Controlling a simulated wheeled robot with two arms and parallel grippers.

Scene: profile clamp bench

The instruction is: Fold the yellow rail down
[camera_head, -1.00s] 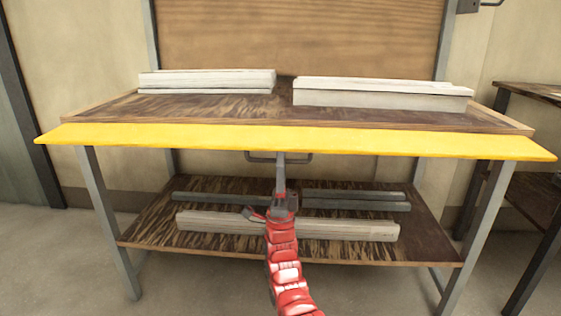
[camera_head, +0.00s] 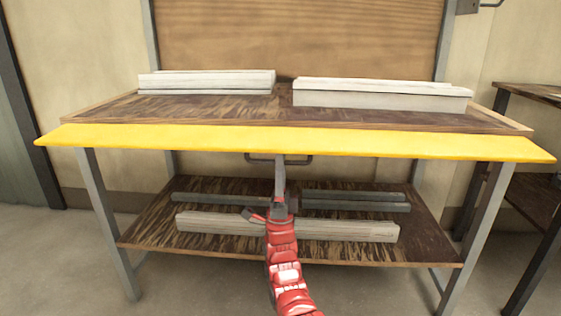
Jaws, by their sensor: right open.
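The yellow rail (camera_head: 200,136) runs along the whole front edge of the bench and lies about level with its top, tilted slightly toward me. A dark handle (camera_head: 298,160) hangs under the rail near its middle. My right gripper (camera_head: 279,170) is in front of the bench, just below the rail at the left part of the handle, with its red arm coming up from below. It is open. Whether it touches the handle, I cannot tell. My left gripper is not in view.
Pale profiles lie on the bench top (camera_head: 200,104), one stack at left (camera_head: 207,81) and one at right (camera_head: 380,96). The lower shelf (camera_head: 150,228) holds a pale beam (camera_head: 350,231) and dark bars (camera_head: 355,205). Another table (camera_head: 530,92) stands at right.

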